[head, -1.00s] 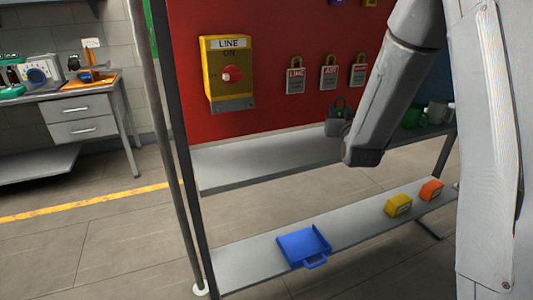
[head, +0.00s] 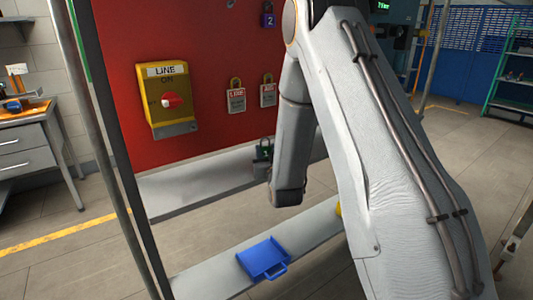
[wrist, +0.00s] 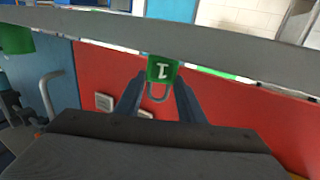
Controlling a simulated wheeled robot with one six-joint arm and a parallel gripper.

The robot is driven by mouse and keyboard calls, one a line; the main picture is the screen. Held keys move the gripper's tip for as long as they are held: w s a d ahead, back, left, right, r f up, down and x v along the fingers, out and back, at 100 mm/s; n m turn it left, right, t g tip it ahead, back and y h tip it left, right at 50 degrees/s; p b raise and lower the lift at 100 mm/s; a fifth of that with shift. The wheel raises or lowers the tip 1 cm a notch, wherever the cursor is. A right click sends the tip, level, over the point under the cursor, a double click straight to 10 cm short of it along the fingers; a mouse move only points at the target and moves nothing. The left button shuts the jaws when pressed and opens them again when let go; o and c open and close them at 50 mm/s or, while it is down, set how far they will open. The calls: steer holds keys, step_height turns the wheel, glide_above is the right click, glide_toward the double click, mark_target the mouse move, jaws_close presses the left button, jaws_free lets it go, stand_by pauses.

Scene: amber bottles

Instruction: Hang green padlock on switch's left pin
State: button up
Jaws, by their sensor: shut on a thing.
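The green padlock (wrist: 162,68), marked with a 1, is held between the two fingers of my gripper (wrist: 160,82) in the wrist view. Its shackle hangs towards the bottom of that picture. In the head view my gripper (head: 264,149) is small, in front of the red panel and to the right of the switch, with a bit of green between its fingers. The yellow switch (head: 168,100), labelled LINE ON, has a red knob and a grey strip along its bottom. I cannot make out its left pin. The padlock is apart from the switch.
A grey shelf (head: 200,180) runs below the red panel (head: 115,50). Two tagged padlocks (head: 236,97) (head: 268,92) and a purple padlock (head: 268,17) hang on the panel. A blue tray (head: 263,258) lies on the lower shelf. A metal post stands left of the switch.

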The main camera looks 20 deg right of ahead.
steer(key=shift+f, duration=0.6)
steer(key=shift+f, duration=0.15)
steer(key=o, duration=0.7)
steer(key=shift+f, duration=0.1)
steer(key=shift+c, duration=0.2)
steer(key=o, duration=0.4)
steer(key=shift+o, duration=0.2)
